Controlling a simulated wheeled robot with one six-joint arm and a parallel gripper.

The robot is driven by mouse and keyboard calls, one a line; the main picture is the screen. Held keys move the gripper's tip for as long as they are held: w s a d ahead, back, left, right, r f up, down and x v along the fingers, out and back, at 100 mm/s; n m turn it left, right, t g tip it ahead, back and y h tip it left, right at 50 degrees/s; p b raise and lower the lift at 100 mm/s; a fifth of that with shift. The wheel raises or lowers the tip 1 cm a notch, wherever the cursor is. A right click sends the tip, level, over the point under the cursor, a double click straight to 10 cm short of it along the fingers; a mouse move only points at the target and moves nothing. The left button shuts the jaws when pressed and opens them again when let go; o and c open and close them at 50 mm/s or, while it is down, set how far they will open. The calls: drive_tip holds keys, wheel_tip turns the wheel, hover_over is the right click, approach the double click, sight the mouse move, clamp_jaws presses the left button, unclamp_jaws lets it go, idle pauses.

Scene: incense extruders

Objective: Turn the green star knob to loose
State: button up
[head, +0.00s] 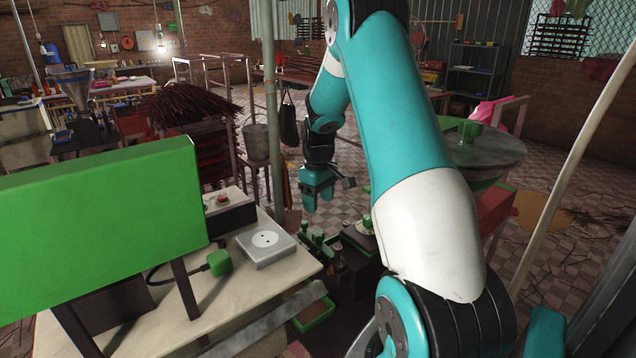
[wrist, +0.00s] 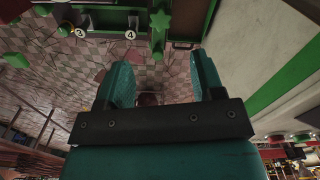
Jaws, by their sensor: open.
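A green star-shaped knob (wrist: 160,20) shows at the top centre of the wrist view, at the end of a green bar or stem. My gripper (wrist: 160,68) has its two teal fingers spread with nothing between them. The knob lies beyond the fingertips, roughly in line with the gap, and is not touched. In the head view my gripper (head: 318,192) hangs fingers down above and behind a low dark machine with green parts (head: 318,242). I cannot single out the star knob there, and its turned position cannot be told.
A metal post (head: 271,110) stands left of my gripper.

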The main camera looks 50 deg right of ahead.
wheel_tip(320, 180, up, 7)
drive_tip(key=shift+f+b, duration=0.2)
drive_tip(key=shift+b, duration=0.1)
idle(0.4)
